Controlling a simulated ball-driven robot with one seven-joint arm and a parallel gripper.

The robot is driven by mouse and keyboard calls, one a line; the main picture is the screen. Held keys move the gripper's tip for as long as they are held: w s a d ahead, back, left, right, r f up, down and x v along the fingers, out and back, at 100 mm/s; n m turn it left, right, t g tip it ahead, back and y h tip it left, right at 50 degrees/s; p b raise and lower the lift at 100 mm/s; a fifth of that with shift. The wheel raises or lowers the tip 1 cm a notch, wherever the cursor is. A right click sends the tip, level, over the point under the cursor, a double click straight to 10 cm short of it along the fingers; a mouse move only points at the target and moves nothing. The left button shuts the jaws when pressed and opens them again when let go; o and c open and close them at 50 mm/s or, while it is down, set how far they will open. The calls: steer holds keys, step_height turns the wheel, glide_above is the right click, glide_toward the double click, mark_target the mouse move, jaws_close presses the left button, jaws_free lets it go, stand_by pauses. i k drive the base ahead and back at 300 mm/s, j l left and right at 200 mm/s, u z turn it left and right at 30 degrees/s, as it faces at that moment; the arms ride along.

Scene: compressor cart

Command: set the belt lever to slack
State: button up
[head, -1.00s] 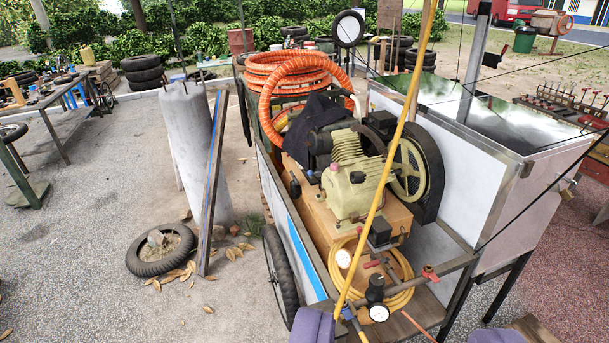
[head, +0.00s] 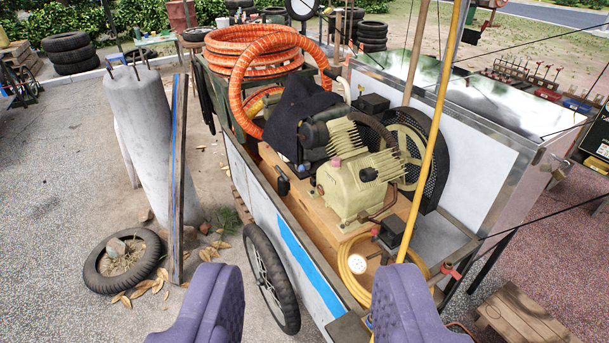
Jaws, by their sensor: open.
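The cream compressor (head: 350,188) sits on a wooden base in the cart (head: 275,238), with a flywheel and black mesh belt guard (head: 432,165) at its right. A small black handle (head: 282,182) stands upright at the left edge of the base. My gripper (head: 310,275) has two purple padded fingers, wide apart and empty. It is in front of the cart and touches neither handle.
An orange ribbed hose (head: 255,55) lies coiled at the cart's back. A yellow pole (head: 434,125) slants across the right of the compressor. A yellow hose coil (head: 352,268) and gauge lie in front.

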mark_target(302, 167)
steer(key=i+j+z, duration=0.1)
steer(key=i+j, duration=0.2)
steer(key=i+j+z, duration=0.1)
steer(key=i+j, duration=0.4)
steer(key=j, duration=0.25)
steer(key=i+j+z, duration=0.25)
steer(key=i+j, duration=0.25)
steer(key=j, duration=0.25)
steer(key=i+j+z, duration=0.1)
steer(key=j, duration=0.3)
steer(key=i+j, duration=0.3)
steer(key=j, duration=0.15)
steer(key=i+j+z, duration=0.15)
steer(key=j, duration=0.3)
steer(key=i+j+z, duration=0.25)
steer(key=i+j, duration=0.6)
